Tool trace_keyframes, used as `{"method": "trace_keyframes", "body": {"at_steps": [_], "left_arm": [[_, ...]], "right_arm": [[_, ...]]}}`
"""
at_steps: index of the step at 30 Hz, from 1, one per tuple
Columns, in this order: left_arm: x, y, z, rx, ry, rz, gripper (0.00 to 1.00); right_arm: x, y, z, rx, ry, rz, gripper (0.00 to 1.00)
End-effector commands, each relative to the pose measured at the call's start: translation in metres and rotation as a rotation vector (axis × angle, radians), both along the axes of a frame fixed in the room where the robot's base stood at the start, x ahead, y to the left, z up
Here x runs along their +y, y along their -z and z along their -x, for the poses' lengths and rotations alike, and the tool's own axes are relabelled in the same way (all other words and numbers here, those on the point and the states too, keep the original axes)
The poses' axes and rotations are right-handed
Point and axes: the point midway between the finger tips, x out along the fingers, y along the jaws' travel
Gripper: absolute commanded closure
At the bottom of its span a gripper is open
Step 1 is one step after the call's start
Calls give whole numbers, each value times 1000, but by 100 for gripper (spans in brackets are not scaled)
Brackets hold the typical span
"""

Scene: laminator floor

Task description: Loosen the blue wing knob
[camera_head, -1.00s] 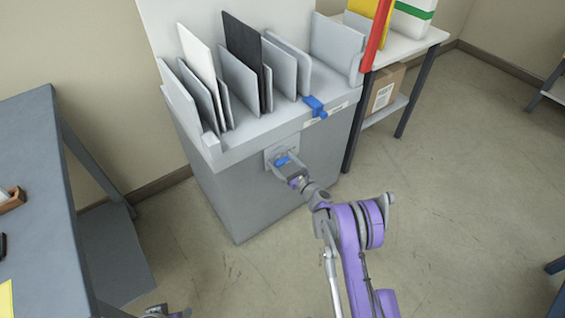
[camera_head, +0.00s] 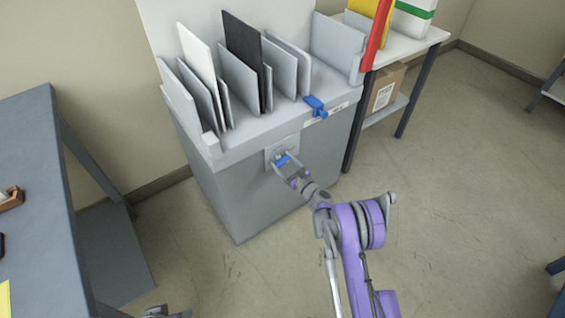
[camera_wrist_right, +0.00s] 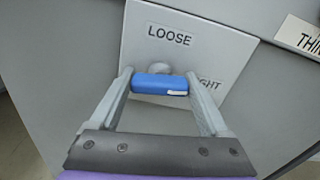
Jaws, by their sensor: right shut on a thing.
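The blue wing knob (camera_head: 282,160) sits on a light plate (camera_head: 271,152) on the front of the grey cabinet. In the right wrist view, the knob (camera_wrist_right: 160,84) is a blue bar lying nearly level, with a small white mark at its right end. The plate reads "LOOSE" above it and, partly covered, "GHT" to its right. My right gripper (camera_head: 286,164) is shut on the knob, with one finger at each end of the bar; it also fills the lower wrist view (camera_wrist_right: 160,88).
A second blue handle (camera_head: 316,106) is on the cabinet's top edge, to the upper right. Upright panels stand in the rack (camera_head: 225,140) above. A side table (camera_head: 415,42) with a box (camera_head: 383,90) below is on the right, and a dark bench (camera_head: 35,150) on the left.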

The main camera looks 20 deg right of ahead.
Motion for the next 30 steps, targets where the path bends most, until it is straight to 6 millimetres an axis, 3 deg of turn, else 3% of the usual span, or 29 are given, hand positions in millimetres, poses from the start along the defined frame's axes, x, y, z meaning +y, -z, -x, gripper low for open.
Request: {"method": "trace_keyframes", "body": {"at_steps": [30], "left_arm": [[0,20,-3,5,0,0,50]], "right_arm": [[0,1,1,-324,-1,893,76]]}}
